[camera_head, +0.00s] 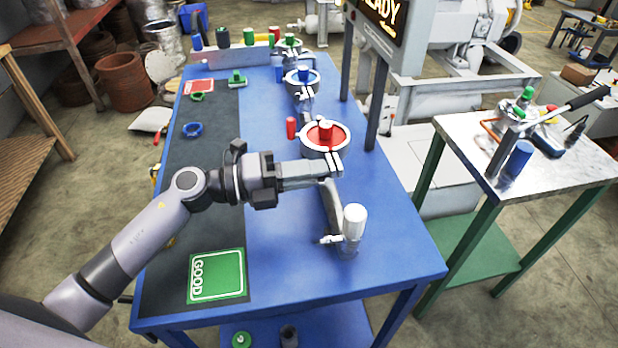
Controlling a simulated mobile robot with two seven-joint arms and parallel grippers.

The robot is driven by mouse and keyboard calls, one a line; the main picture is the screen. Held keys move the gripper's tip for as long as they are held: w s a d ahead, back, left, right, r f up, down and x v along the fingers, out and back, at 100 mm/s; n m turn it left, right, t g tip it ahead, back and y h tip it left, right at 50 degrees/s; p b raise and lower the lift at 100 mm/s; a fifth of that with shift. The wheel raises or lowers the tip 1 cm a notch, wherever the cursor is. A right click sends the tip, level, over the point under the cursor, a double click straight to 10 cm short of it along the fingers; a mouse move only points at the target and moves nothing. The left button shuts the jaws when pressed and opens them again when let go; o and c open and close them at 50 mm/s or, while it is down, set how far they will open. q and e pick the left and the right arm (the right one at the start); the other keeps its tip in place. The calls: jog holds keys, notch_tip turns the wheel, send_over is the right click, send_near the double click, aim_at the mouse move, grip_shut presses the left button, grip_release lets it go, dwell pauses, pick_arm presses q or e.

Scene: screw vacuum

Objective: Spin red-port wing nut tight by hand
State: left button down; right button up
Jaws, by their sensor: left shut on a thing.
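The red port (325,137) is a round metal flange with a red face and a white-topped red plug, on the blue table. My left gripper (332,168) reaches in from the left, with its fingertips at the clamp on the front side of this port. It is shut on a small part there, which looks like the wing nut; the fingers hide most of it. A grey pipe runs from under the fingertips towards a white-capped valve (354,222) in front. My right gripper is not in view.
A red cylinder (290,128) stands just left of the red port. The blue port (302,77) and green port (290,43) stand behind. A dark mat carries a green GOOD pad (217,276), a blue ring (192,129) and a green ring (197,97). Dark posts (377,104) rise at right.

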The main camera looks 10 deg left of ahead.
pick_arm(q)
jog(key=shift+f+m+b, duration=0.1)
jog(key=shift+m+b, duration=0.95)
jog(key=shift+m, duration=0.55)
jog(key=c, duration=1.3)
grip_release()
jog(key=shift+a, duration=0.1)
jog(key=b+v, duration=0.1)
jog(key=v, duration=0.6)
jog(key=shift+b, duration=0.35)
